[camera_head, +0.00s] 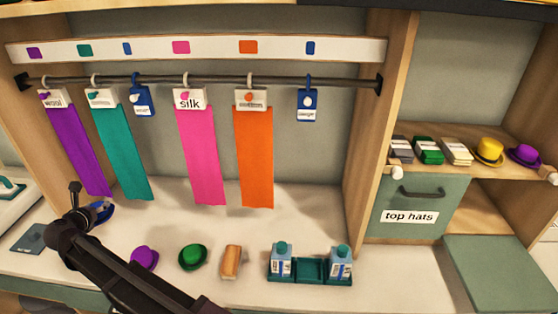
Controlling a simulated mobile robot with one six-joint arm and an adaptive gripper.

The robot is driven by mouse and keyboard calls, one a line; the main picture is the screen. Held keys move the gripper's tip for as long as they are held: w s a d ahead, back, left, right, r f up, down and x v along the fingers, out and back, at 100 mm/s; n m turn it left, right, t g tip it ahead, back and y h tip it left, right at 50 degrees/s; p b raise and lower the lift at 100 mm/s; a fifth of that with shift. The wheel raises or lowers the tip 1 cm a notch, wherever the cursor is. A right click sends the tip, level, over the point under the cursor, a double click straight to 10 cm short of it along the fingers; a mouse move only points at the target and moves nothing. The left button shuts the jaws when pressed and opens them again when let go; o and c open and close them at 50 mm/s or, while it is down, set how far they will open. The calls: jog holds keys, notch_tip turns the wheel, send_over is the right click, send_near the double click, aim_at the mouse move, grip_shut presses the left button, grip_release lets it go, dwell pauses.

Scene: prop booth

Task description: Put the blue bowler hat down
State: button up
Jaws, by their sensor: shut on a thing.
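The blue bowler hat (105,212) is at the left, partly hidden behind my gripper (92,212), which is shut on it. The hat is low over the white counter (218,232), below the purple ribbon. I cannot tell whether it touches the counter. A purple bowler hat (145,257) and a green bowler hat (193,256) sit on the counter to the right of my gripper, towards the front.
A brown brush-like block (231,262) and a green tray (309,268) with two blue cartons (281,260) stand along the front. Ribbons hang from a rail (220,80) at the back. Yellow and purple hats (487,151) sit on the right shelf, above a "top hats" drawer (410,205).

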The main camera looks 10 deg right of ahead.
jog(key=shift+r+p, duration=1.35)
jog(key=shift+r, duration=0.55)
jog(key=shift+s+f, duration=0.1)
